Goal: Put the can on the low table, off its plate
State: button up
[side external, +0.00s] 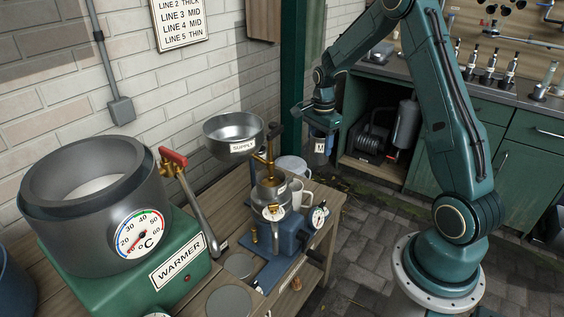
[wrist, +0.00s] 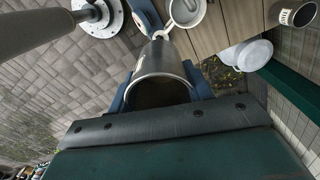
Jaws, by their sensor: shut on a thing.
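My gripper (side external: 320,133) is shut on a metal can (side external: 319,147) with a label that seems to read M. It holds the can in the air near the far end of the wooden table. In the wrist view the can (wrist: 163,72) sits between the blue fingers (wrist: 162,92), its open rim toward the camera; its inside is dark. I cannot tell which surface is the low table. Round grey plates (side external: 240,265) lie on the wooden table (side external: 202,289), with no can on them.
A white mug (wrist: 186,12) and a white round vessel (wrist: 250,54) are near the can. The green warmer (side external: 172,268) is at left. Paved floor lies at right.

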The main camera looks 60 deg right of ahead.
jog(key=d+f+m, duration=0.2)
jog(key=d+m, duration=0.3)
jog(key=d, duration=0.2)
jog(key=s+d+f+m, duration=0.1)
jog(key=d+f+m, duration=0.1)
jog(key=d+m, duration=0.3)
jog(key=shift+d+f, duration=0.4)
jog(key=shift+d, duration=0.65)
jog(key=shift+f, duration=0.15)
send_over(333, 197)
notch_tip(333, 197, down, 20)
jog(key=shift+r, duration=0.15)
jog(key=o, duration=1.1)
jog(key=shift+f, duration=0.2)
jog(key=shift+c, duration=0.2)
jog(key=shift+r, duration=0.15)
